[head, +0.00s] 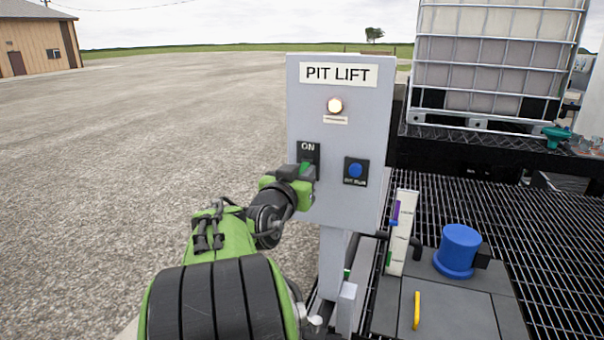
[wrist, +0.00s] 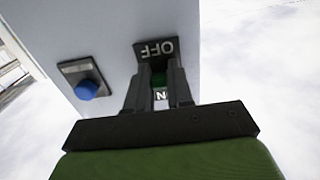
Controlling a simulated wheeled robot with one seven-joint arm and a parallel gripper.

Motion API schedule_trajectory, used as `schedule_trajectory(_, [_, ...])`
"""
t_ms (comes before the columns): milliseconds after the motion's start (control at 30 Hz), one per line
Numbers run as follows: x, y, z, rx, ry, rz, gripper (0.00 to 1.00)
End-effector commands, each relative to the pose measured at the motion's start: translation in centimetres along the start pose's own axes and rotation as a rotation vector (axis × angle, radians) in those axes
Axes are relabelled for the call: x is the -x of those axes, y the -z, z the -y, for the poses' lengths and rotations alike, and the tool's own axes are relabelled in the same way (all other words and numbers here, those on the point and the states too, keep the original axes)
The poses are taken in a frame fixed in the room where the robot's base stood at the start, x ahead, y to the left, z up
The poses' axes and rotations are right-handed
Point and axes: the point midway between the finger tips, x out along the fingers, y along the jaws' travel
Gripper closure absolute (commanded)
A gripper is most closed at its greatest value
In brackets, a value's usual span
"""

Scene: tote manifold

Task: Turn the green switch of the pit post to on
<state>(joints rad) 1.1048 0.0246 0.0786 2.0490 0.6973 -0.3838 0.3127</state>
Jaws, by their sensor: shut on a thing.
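The pit post is a grey panel (head: 335,220) labelled PIT LIFT, standing upright ahead of me. Its green switch (wrist: 158,79) sits on a black plate (head: 308,148), with ON lettered at the top in the head view. In the wrist view, which is upside down, OFF shows above the switch and part of ON shows between the fingers. My gripper (head: 305,174) is at the plate, and its two fingers (wrist: 158,75) are shut on the green switch. The fingers hide much of the switch, so its exact position is hard to tell.
A round lamp (head: 335,105) glows pale on the panel. A blue button (head: 355,170) is right of the switch. A blue cap (head: 457,251), a yellow handle (head: 416,311) and a caged tank (head: 497,60) stand to the right. Gravel (head: 110,150) lies open at left.

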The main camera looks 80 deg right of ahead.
Motion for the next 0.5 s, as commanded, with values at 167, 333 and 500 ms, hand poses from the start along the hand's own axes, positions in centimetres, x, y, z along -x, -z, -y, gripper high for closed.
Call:
schedule_trajectory(167, [0.1, 0.9, 0.1, -0.001, 0.001, 0.063, 1.00])
schedule_trajectory(333, [0.2, 1.6, 0.1, -0.001, 0.001, 0.180, 1.00])
schedule_trajectory(500, [0.3, 2.3, 0.1, 0.000, 0.000, 0.334, 1.00])
